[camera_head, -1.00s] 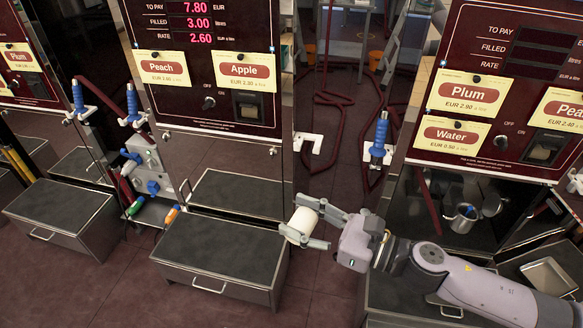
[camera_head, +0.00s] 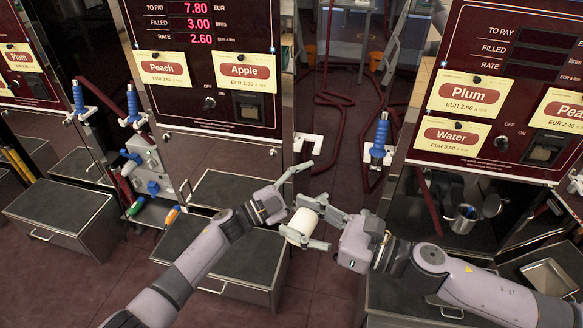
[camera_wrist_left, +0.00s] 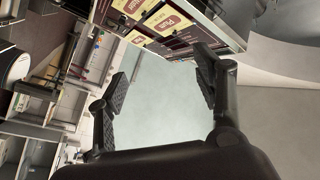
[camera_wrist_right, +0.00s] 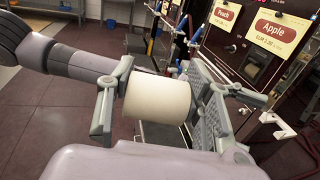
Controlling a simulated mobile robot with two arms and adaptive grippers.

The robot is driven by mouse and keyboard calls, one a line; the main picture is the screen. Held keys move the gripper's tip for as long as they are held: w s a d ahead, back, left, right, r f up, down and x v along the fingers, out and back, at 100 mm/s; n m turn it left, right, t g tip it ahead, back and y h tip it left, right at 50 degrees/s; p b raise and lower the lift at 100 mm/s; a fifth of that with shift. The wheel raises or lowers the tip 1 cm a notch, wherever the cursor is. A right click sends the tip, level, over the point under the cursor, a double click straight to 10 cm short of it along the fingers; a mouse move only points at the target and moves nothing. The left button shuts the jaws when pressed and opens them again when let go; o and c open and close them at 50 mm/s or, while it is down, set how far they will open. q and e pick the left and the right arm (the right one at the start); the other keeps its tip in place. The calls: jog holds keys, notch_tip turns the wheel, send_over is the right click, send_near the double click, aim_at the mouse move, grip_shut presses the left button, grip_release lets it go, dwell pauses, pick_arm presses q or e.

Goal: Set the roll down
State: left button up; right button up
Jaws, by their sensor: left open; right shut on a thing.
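The white roll (camera_head: 303,222) is in my right gripper (camera_head: 312,228), held above the floor between the two pumps. In the right wrist view the roll (camera_wrist_right: 157,98) sits between the two jaws of my right gripper (camera_wrist_right: 160,105). My left gripper (camera_head: 297,183) is open and empty, just above and to the left of the roll in the head view. In the left wrist view my left gripper (camera_wrist_left: 158,85) has its fingers wide apart with nothing between them.
A grey-topped metal drawer box (camera_head: 262,252) stands below the left pump, partly behind my left arm. The left pump (camera_head: 215,60) and right pump (camera_head: 505,90) stand on either side. A blue-handled nozzle (camera_head: 381,138) hangs between them. Dark red floor (camera_head: 325,283) is free below the roll.

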pick_arm(q)
jog(key=s+d+r+m+g, duration=0.3)
jog(key=s+r+m+g, duration=0.1)
jog(key=r+m+g, duration=0.2)
jog(key=s+d+r+m+g, duration=0.3)
jog(key=r+m+g, duration=0.2)
jog(key=r, duration=0.2)
jog(key=m+t+y, duration=0.1)
jog(key=m+y, duration=0.8)
jog(key=y, duration=0.8)
send_near(301, 219)
jog(key=f, duration=0.3)
jog(key=d+f, duration=0.1)
jog(key=f, duration=0.3)
jog(key=s+f, duration=0.1)
jog(key=f, duration=0.2)
jog(key=shift+d+f, duration=0.15)
jog(key=shift+f, duration=0.2)
